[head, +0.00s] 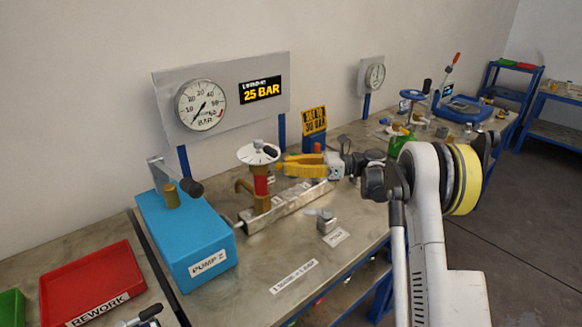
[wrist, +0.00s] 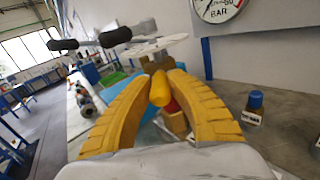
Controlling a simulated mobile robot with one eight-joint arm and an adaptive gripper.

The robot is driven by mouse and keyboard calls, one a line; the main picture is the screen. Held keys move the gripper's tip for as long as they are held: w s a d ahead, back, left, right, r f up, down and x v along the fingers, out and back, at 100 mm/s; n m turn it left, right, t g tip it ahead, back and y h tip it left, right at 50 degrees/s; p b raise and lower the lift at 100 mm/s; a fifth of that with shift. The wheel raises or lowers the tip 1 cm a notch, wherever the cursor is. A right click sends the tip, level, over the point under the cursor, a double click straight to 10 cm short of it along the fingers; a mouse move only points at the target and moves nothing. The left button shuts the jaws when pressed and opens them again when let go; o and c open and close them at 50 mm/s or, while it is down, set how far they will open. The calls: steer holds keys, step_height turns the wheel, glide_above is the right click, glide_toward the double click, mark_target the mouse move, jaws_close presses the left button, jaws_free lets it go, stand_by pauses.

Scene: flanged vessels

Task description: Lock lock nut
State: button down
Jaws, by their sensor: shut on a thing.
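A valve with a white handwheel (head: 258,153), a red stem section (head: 261,186) and a brass body (head: 264,203) stands on a metal block (head: 290,207). My gripper (head: 284,165) has yellow fingers and reaches in from the right, just below and beside the handwheel. In the wrist view, my gripper (wrist: 159,76) is shut on a yellow rounded handle (wrist: 159,90) in front of the red section (wrist: 172,106). The handwheel (wrist: 160,46) shows above the fingers. I cannot make out the lock nut itself; the fingers hide part of the stem.
A blue pump (head: 187,235) with a black-knobbed lever stands left of the valve. A gauge panel (head: 220,98) reading 25 BAR stands behind, beside a yellow sign (head: 314,121). A small metal block (head: 326,222) sits in front on the bench. A red tray (head: 92,283) is at lower left.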

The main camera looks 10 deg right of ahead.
steer(key=shift+w+r, duration=0.1)
steer(key=c, duration=1.2)
jaws_free()
steer(key=shift+a, duration=0.15)
steer(key=shift+c, duration=0.2)
steer(key=v, duration=1.2)
